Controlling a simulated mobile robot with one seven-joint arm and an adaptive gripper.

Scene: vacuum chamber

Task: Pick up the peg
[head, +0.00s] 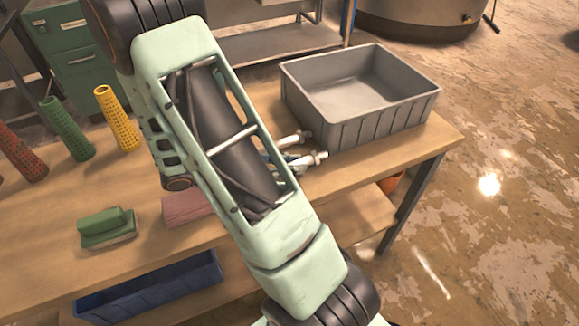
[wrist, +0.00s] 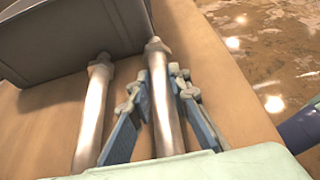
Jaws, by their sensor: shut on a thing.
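Two pale metal pegs with collared ends show in the wrist view, side by side with their collared ends toward the bin. My gripper (wrist: 158,82) is shut on the right-hand peg (wrist: 163,110), with one blue-padded finger on each side of it. The left-hand peg (wrist: 92,115) is outside the fingers. In the head view the collared ends of the held peg (head: 312,158) and the other peg (head: 296,138) stick out past my arm, which hides most of my gripper. I cannot tell whether the held peg is clear of the table.
A grey bin (head: 365,125), empty, stands on the wooden table (head: 420,148) just beyond the pegs. Yellow (head: 117,120), green (head: 67,130) and red (head: 22,153) perforated cones stand at left. A green block (head: 105,226) and a pink block (head: 188,208) lie nearer the front.

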